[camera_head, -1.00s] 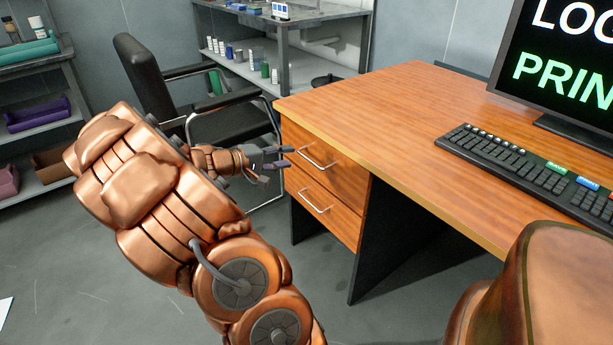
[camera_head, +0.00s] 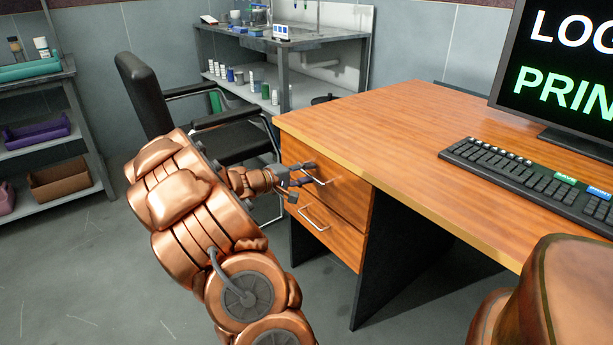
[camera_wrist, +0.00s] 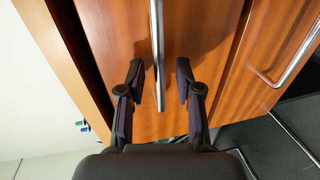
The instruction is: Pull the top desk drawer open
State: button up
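The wooden desk has two drawers under its left side, each with a metal bar handle. The top drawer (camera_head: 342,190) looks flush with the desk front. My gripper (camera_head: 308,174) is at its handle (camera_head: 320,179). In the wrist view, my gripper (camera_wrist: 160,82) is open, with one dark finger on each side of the top handle (camera_wrist: 157,45). Gaps show between the handle and both fingers. The lower drawer (camera_head: 335,236) is closed, and its handle (camera_wrist: 297,56) shows at the right of the wrist view.
A black chair (camera_head: 145,90) stands behind my arm, left of the desk. The desk top (camera_head: 400,135) holds a keyboard (camera_head: 520,170) and a monitor (camera_head: 560,75). Shelves with bottles stand behind. The floor in front of the drawers is clear.

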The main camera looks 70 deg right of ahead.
jog(key=shift+s+d, duration=0.1)
jog(key=shift+d, duration=0.05)
grip_shut()
dwell(0.7)
